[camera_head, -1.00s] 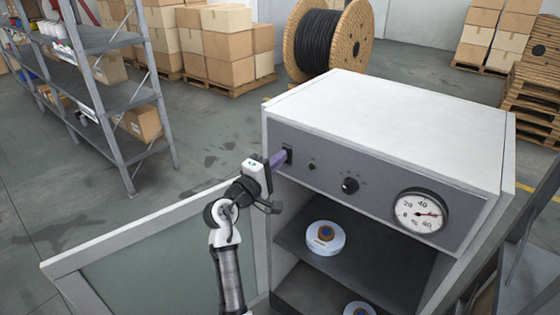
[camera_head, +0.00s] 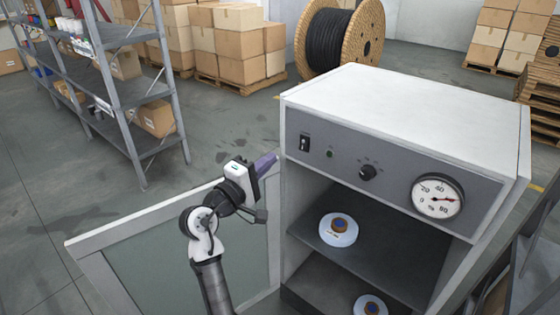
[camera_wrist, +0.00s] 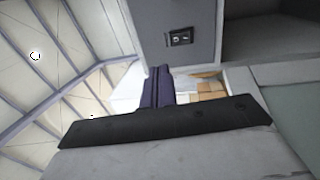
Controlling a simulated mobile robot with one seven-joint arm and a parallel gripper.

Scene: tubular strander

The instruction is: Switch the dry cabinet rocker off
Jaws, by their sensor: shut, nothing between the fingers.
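The dry cabinet (camera_head: 400,110) is a white box with a grey front panel, in the head view at centre right. Its rocker switch (camera_head: 305,142) is a small black piece at the panel's upper left; it also shows in the wrist view (camera_wrist: 180,38). My gripper (camera_head: 266,162) is shut and empty, with purple fingers (camera_wrist: 158,88). It is to the left of the rocker and a little lower in the head view, apart from it. The rocker is unobstructed. Which side of it is pressed is too small to tell.
A knob (camera_head: 368,172) and a dial gauge (camera_head: 437,196) sit right of the rocker. The cabinet door (camera_head: 180,240) stands open to the left, below my arm. Spools (camera_head: 338,238) lie on the inner shelves. A metal rack (camera_head: 120,90) stands at the left.

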